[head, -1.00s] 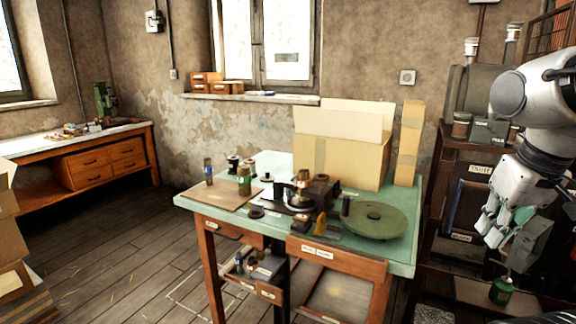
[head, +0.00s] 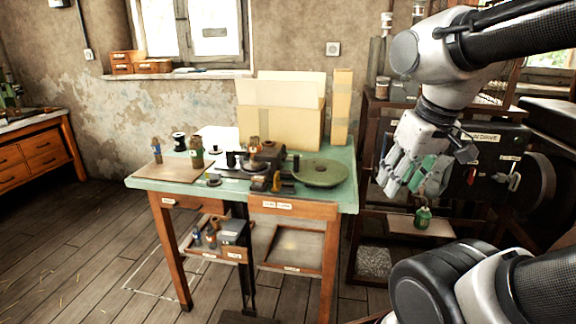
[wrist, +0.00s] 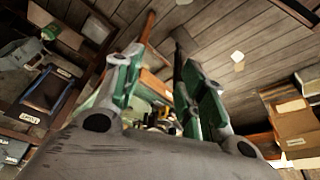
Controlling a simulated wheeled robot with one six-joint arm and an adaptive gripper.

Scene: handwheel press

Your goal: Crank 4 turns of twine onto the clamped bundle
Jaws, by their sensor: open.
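My gripper (head: 405,185) hangs in the air right of the green-topped bench (head: 342,204), apart from everything on it. Its green-padded fingers are spread and empty, and they also show in the wrist view (wrist: 160,68). A flat green round wheel (head: 322,173) lies at the bench's right front, with a short dark upright piece at its left edge. Left of it stands a small dark device (head: 269,154) with a brownish piece on top. I cannot tell for certain which part is the clamped bundle, and no twine strand is clear at this size.
An open cardboard box (head: 280,129) and a tall carton (head: 342,108) stand at the bench's back. Small bottles and a brown board (head: 168,173) occupy its left. A dark shelf with a green bottle (head: 423,217) is behind my arm. Floor is clear to the left.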

